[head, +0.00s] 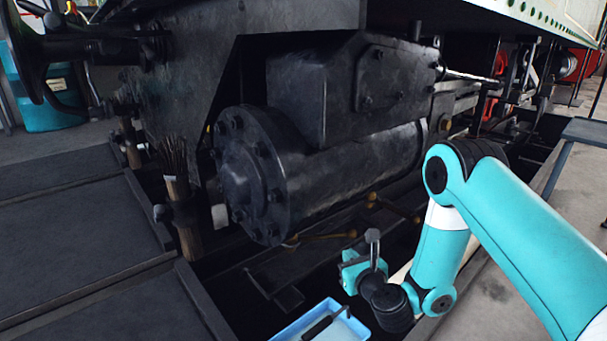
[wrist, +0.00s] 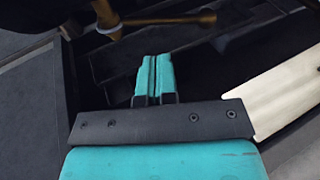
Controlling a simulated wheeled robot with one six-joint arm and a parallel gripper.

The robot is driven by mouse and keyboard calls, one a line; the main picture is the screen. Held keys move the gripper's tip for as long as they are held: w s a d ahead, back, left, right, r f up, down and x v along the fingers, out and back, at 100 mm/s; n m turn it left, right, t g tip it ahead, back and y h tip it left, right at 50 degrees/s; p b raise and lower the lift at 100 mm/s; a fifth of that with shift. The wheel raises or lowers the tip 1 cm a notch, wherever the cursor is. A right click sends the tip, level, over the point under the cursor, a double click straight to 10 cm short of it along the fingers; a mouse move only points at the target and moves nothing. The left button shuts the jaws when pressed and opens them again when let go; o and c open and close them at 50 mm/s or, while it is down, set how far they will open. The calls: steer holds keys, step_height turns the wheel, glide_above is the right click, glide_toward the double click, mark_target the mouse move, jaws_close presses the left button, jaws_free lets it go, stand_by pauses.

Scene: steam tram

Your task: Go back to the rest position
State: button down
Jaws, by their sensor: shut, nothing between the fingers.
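My gripper (wrist: 153,75) shows in the wrist view with its two teal fingers shut together and nothing between them. In the head view my gripper (head: 352,268) is at the lower middle, below and to the right of the black cylinder of the tram. My teal arm reaches in from the right edge and bends down to it. Beyond the fingertips in the wrist view lies a brass-coloured rod fitting (wrist: 160,22), apart from the fingers.
The tram's black cylinder (head: 345,165) fills the middle, with brass drain fittings (head: 325,237) below it. A blue tray (head: 325,325) holding a dark-handled tool stands at the bottom edge, close to my gripper. Dark floor plates (head: 80,245) lie at left. A pale board (wrist: 275,105) is right of my gripper.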

steer(key=s+a+r+n+g+y+p, duration=0.15)
steer(key=a+r+n+y+p, duration=0.3)
steer(key=r, duration=0.55)
steer(key=s+a+r+n+g+y+p, duration=0.1)
steer(key=a+r+n+g+y, duration=0.15)
steer(key=a+r+n, duration=0.45)
steer(key=s+a+r+n+g+y+p, duration=0.1)
steer(key=s+r+n+g+p, duration=0.2)
steer(key=s+r+n, duration=0.35)
steer(key=s+a+r+n+g+y+p, duration=0.1)
steer(key=s+r+n+g+p, duration=0.25)
steer(key=r+n, duration=0.55)
steer(key=s+d+r+n+g+h+p, duration=0.2)
steer(key=s+d+r+n+h+p, duration=0.35)
steer(key=s, duration=0.45)
steer(key=s+d+r+n+g+h+p, duration=0.2)
steer(key=s+d+r+n+g+p, duration=0.15)
steer(key=s+d+r+n, duration=0.5)
step_height(320, 180, up, 37)
steer(key=s+a+m+p, duration=0.1)
steer(key=s+a+p, duration=0.1)
steer(key=p, duration=3.6)
steer(key=shift+f+t, duration=0.15)
steer(key=shift+t, duration=0.15)
steer(key=shift+s+h, duration=0.2)
steer(key=shift+h, duration=0.05)
